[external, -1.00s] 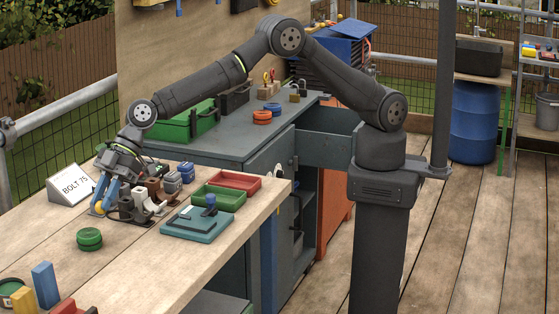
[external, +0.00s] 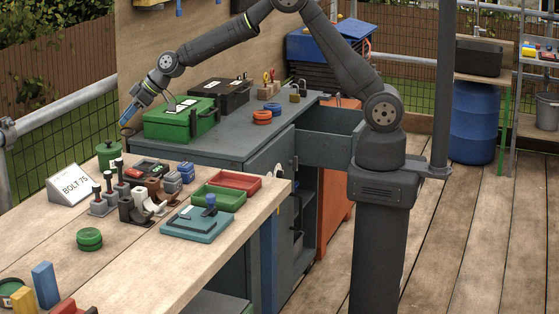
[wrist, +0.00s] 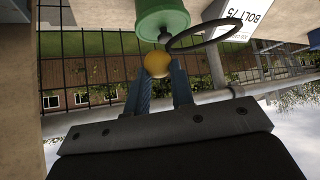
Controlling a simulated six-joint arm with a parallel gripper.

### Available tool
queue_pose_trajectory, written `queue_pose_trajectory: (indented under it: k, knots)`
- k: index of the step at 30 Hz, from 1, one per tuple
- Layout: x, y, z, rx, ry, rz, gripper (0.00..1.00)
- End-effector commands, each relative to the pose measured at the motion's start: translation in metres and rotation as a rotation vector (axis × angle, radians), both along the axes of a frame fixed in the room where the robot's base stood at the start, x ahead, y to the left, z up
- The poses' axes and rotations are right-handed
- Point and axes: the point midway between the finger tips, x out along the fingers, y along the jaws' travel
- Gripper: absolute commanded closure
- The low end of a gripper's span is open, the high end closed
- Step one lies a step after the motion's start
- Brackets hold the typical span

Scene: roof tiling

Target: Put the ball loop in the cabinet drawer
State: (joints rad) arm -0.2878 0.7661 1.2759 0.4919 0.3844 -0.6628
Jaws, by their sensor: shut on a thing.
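The ball loop is a yellow ball (wrist: 157,65) with a dark loop (wrist: 200,38). In the wrist view the ball sits between the tips of my gripper's blue fingers (wrist: 160,82), which are shut on it. In the external view my gripper (external: 127,119) is raised, left of the green toolbox and behind the wooden bench; the ball cannot be made out there. The cabinet drawer (external: 330,150) stands pulled out at the right of the grey cabinet (external: 225,150), well to the right of my gripper. Its inside is mostly hidden.
A green toolbox (external: 178,122), a black case (external: 228,94) and orange rings (external: 262,117) stand on the cabinet top. A green canister (external: 108,155), a "BOLT 75" sign (external: 73,187), holders and trays (external: 235,181) are on the wooden bench (external: 125,260). The canister also shows in the wrist view (wrist: 160,18).

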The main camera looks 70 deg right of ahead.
Motion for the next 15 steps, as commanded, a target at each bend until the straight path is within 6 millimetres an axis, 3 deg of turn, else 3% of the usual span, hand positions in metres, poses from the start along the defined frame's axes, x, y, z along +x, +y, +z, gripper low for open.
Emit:
queue_pose_trajectory:
  k: [1,9,12,15]
  knots:
    - [0.003,-0.034,0.002,0.000,-0.001,-0.054,0.99]
    - [-0.006,-0.193,0.005,0.001,-0.005,-0.317,0.99]
    - [-0.017,-0.242,0.006,0.001,-0.009,-0.402,0.99]
    - [-0.028,-0.278,0.006,0.001,-0.009,-0.468,0.99]
